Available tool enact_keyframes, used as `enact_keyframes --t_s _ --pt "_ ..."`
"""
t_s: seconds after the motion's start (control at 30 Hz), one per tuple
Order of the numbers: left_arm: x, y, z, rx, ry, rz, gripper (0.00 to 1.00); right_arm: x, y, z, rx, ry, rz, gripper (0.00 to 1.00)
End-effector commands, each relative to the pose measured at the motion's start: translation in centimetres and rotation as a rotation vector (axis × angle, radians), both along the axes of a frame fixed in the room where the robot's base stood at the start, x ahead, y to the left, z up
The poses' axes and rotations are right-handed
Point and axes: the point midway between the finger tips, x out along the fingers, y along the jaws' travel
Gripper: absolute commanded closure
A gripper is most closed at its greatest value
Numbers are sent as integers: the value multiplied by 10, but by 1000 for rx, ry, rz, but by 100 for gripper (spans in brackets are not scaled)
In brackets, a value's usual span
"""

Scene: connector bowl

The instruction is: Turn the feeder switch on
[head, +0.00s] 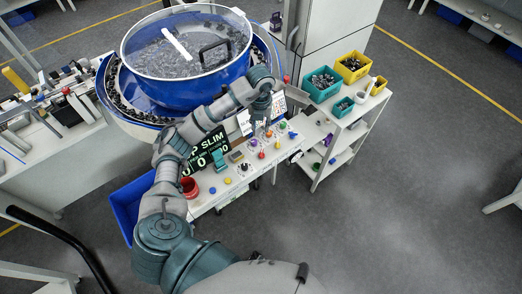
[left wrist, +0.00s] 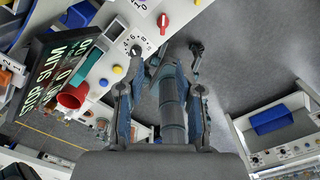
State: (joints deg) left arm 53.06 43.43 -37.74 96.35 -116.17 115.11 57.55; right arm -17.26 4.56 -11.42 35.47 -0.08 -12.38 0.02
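The control panel (head: 238,171) is a white bench top with several coloured knobs and buttons. Which one is the feeder switch I cannot tell, as the labels are too small. My left gripper (head: 261,124) points down over the panel's far right part. In the left wrist view my left gripper (left wrist: 173,58) has its fingers apart with nothing held between them. A rotary knob with a numbered dial (left wrist: 135,47) is just left of the fingers, and a red knob (left wrist: 163,20) is beyond them.
A blue bowl feeder (head: 200,92) with a clear lid stands behind the panel. A dark display (head: 209,148) and a red cup-like part (head: 189,187) are at the panel's left. A white shelf (head: 340,140) carrying green and yellow bins stands right. Open floor lies farther right.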

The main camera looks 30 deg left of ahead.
Motion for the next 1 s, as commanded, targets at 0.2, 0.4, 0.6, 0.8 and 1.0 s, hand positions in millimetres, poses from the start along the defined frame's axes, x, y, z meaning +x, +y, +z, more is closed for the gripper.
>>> enact_keyframes --t_s 0.2,0.4,0.6,0.8,1.0 --pt "-1 -3 -43 -2 8 -3 65 0 -1 1 1 0 0 23" --pt "-2 -4 -91 -5 7 -5 65 1 -1 6 0 -1 1 23" --pt "-1 -3 -135 -6 5 -5 65 1 0 9 0 2 0 23" --pt "-1 -3 -161 -6 2 -5 65 1 0 10 0 1 -1 23" --pt "-1 -3 -168 -5 0 -7 65 1 1 11 1 1 -1 23"
